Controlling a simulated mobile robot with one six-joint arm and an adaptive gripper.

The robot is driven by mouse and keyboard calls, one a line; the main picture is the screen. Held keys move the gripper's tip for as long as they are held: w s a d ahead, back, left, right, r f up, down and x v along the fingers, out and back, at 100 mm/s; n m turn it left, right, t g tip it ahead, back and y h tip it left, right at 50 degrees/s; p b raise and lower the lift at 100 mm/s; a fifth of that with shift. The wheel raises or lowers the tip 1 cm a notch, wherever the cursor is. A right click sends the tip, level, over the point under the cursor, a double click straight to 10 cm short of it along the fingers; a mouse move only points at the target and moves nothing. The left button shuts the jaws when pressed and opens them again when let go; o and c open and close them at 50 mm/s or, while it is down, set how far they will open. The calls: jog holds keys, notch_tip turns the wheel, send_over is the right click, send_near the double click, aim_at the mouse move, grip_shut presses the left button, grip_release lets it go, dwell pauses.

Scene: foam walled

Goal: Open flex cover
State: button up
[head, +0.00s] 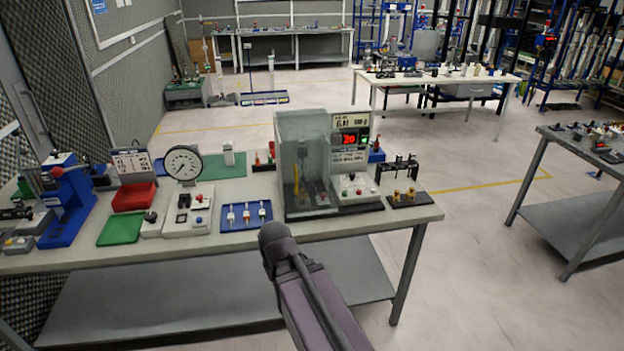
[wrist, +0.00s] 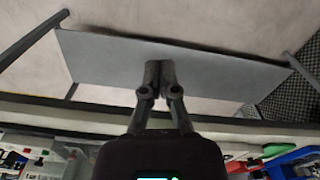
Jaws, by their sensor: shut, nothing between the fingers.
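A see-through grey cover (head: 303,148), which looks like the flex cover, encloses the left part of a tester on the bench in the head view. It stands upright, and a yellow part shows dimly inside. The tester's panel (head: 352,150), with a lit red display and buttons, stands at its right. My gripper (wrist: 160,72) shows in the wrist view with its two fingers together and empty. It is over the bench's front edge, with the lower shelf behind it, and touches nothing visible. The cover cannot be made out in the wrist view.
The bench (head: 400,216) also holds a blue tray (head: 246,216), a dial gauge (head: 184,164), a red bin (head: 134,197), and a black stand with brass parts (head: 407,198) right of the tester. The lower shelf (head: 200,290) is bare. Open floor lies to the right.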

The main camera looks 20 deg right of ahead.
jog(key=o, duration=0.6)
jog(key=shift+w, duration=0.1)
jog(key=shift+o, duration=0.2)
jog(key=w+a+m+t+y+b, duration=0.2)
jog(key=w+m+t+y, duration=0.3)
jog(key=w+m, duration=0.2)
jog(key=m+t+h+b, duration=0.55)
jog(key=m+t, duration=0.75)
jog(key=m, duration=1.7)
send_near(297, 181)
jog(key=s, duration=0.3)
jog(key=shift+a, duration=0.1)
jog(key=shift+n, duration=0.3)
jog(key=shift+w, duration=6.85)
